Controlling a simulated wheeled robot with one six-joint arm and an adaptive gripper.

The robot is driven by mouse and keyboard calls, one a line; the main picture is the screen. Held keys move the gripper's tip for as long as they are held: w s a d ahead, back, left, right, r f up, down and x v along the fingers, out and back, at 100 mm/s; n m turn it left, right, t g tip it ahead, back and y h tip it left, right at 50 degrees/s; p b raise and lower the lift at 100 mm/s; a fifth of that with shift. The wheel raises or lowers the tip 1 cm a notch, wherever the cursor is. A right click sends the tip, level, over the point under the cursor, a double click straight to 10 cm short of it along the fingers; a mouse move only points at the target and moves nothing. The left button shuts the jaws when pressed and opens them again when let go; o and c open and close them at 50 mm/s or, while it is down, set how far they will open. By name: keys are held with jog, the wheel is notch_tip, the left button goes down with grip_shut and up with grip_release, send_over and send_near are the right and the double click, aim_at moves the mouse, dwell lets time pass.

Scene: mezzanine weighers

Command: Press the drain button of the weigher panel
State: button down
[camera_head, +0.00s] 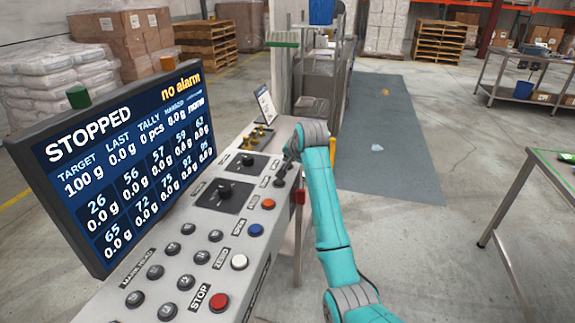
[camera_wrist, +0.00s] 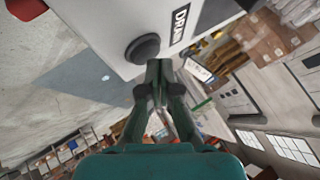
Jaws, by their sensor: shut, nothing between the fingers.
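The weigher panel (camera_head: 183,243) is a grey sloping console with several buttons and two black knobs. In the wrist view the drain button (camera_wrist: 143,48) is a round black button beside the DRAIN label (camera_wrist: 180,24). My gripper (camera_wrist: 158,66) is shut and empty, its fingertips close beside the button's edge. I cannot tell whether they touch it. In the head view my gripper (camera_head: 286,160) is at the panel's far right edge, and it and the arm partly cover that area. The screen (camera_head: 125,165) reads STOPPED and no alarm.
A red part (camera_head: 299,196) sits on the panel's side. The floor between is clear.

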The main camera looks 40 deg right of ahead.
jog(key=shift+f, duration=0.45)
dwell(0.6)
jog(key=shift+r, duration=0.9)
jog(key=shift+r, duration=0.1)
jog(key=shift+r, duration=2.4)
